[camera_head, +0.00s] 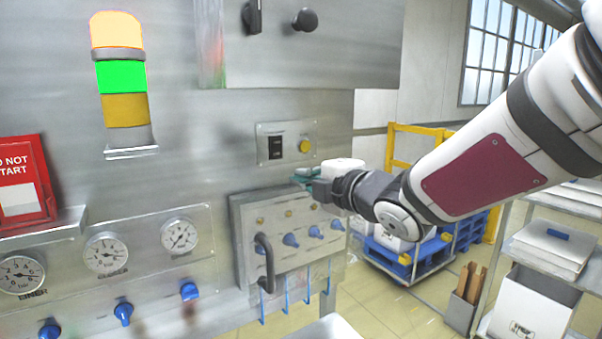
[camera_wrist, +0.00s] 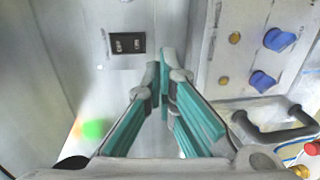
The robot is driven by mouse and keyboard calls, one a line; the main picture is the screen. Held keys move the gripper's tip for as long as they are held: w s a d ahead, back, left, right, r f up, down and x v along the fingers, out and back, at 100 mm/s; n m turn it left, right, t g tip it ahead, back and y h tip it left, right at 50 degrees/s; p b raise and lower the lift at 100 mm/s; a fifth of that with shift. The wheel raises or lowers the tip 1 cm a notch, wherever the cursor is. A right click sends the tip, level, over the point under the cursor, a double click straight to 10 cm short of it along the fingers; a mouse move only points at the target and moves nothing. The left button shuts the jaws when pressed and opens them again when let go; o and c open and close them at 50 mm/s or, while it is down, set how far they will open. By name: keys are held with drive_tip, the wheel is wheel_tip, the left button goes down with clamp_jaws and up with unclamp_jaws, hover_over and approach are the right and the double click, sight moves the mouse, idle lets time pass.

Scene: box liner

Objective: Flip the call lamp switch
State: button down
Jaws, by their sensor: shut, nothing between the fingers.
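A small black rocker switch (camera_head: 276,148) sits on a metal plate on the steel wall, with a round yellow button or lamp (camera_head: 305,146) to its right. I take this black switch for the call lamp switch; its lettering is too small to read. It also shows in the wrist view (camera_wrist: 127,43), up and left of the fingertips. My gripper (camera_head: 302,177) is shut and empty, just below and right of the plate in the head view. Its teal fingers meet in the wrist view (camera_wrist: 163,75), apart from the switch. Nothing hides the switch.
A valve panel (camera_head: 240,222) with blue knobs and a dark bar handle (camera_head: 265,262) juts out below the gripper. A stack light (camera_head: 122,77) shows bright orange and green. An overhead cabinet (camera_head: 350,40) projects above. Gauges (camera_head: 106,252) are lower left.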

drive_tip(key=s+d, duration=0.1)
drive_tip(key=s, duration=0.1)
drive_tip(key=s+d, duration=0.1)
drive_tip(key=s, duration=0.1)
drive_tip(key=shift+d+f, duration=0.3)
drive_tip(key=shift+d, duration=0.05)
drive_tip(key=s+d+f+m+g+h, duration=0.1)
drive_tip(key=s+d+f+m+h, duration=0.1)
drive_tip(key=s+d+m+h, duration=0.45)
drive_tip(key=s+d+f+m+g+h, duration=0.1)
drive_tip(key=s+d+f+m+h, duration=0.15)
drive_tip(key=d+m, duration=0.7)
drive_tip(key=s+f+m+g, duration=0.2)
drive_tip(key=s+m+g, duration=0.1)
drive_tip(key=s, duration=0.5)
drive_tip(key=s+d+f+m+g, duration=0.1)
drive_tip(key=s+f+m+g, duration=0.2)
drive_tip(key=s, duration=0.6)
drive_tip(key=m, duration=0.2)
drive_tip(key=shift+d+f+m, duration=0.15)
drive_tip(key=shift+d+m, duration=0.15)
drive_tip(key=shift+m, duration=0.1)
